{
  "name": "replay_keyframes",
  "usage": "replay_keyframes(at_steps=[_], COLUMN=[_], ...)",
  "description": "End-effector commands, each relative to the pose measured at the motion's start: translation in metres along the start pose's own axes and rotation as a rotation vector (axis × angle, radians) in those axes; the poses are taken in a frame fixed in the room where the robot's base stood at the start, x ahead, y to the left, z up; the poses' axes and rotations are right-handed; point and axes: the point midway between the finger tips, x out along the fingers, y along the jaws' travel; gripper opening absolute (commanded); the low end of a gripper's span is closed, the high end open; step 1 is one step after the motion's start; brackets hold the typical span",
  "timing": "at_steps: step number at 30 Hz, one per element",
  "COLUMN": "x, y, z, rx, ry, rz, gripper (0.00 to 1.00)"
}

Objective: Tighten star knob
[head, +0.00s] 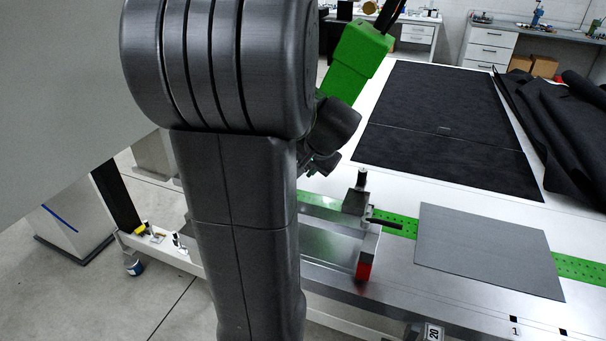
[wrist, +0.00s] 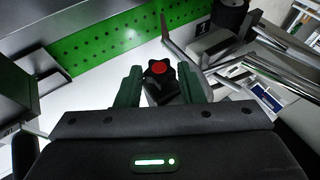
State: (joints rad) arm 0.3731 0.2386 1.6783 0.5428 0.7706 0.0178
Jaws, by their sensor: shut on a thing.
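The star knob (wrist: 161,69) is black with a red centre cap and shows in the wrist view, just above the dark body of my gripper. My gripper (wrist: 159,82) has dark green fingers, one on each side of the knob, and is shut on it. The lower part of the knob merges with a dark block between the fingers, so how it is seated is hard to tell. In the head view my large grey arm fills the left-centre, and I cannot make out the knob or the gripper's fingertips there.
A green perforated strip (wrist: 120,40) runs behind the knob, and it also shows in the head view (head: 400,222). A metal clamp-like fixture (wrist: 212,42) is close on the right. A grey sheet (head: 488,250) and black sheets (head: 440,125) lie on the white table.

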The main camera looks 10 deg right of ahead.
Motion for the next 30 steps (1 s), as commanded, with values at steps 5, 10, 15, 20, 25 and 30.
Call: replay_keyframes(at_steps=[5, 10, 15, 20, 25, 30], x=[0.0076, 0.008, 0.0079, 0.0074, 0.0068, 0.0059], y=[0.0097, 0.0125, 0.0139, 0.0143, 0.0145, 0.0138], z=[0.0013, 0.0019, 0.0021, 0.0019, 0.0022, 0.0021], rx=[0.06, 0.115, 0.166, 0.208, 0.242, 0.263], ry=[0.009, 0.008, 0.006, 0.005, 0.003, 0.002], rz=[-0.14, -0.275, -0.399, -0.501, -0.584, -0.635], gripper=[0.12, 0.12, 0.12, 0.12, 0.12, 0.12])
